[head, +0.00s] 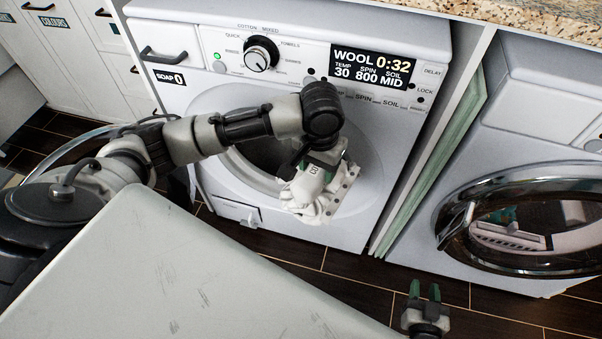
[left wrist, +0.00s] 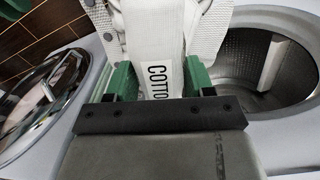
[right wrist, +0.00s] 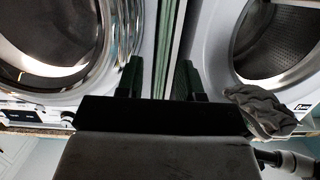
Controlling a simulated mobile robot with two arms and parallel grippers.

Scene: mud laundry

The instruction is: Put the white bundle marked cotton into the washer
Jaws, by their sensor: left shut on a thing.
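The white bundle (head: 312,197) is held by my left gripper (head: 322,168) in front of the washer (head: 215,75). Its band, with black letters reading "COTTO", shows between the green fingers in the left wrist view (left wrist: 158,50). My left gripper (left wrist: 158,80) is shut on it. In the head view the bundle and arm hide part of the washer's round opening (head: 262,155). The metal drum (left wrist: 262,65) shows bare in the left wrist view, beside the bundle. My right gripper (head: 425,292) is open and empty, low at the lower right.
The washer's glass door (head: 72,150) stands open at the left, partly behind my left arm. A second machine (head: 520,125) with a round glass door (head: 450,240) stands at the right. A pale flat surface (head: 170,270) fills the lower left. Dark floor (head: 350,268) lies between.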

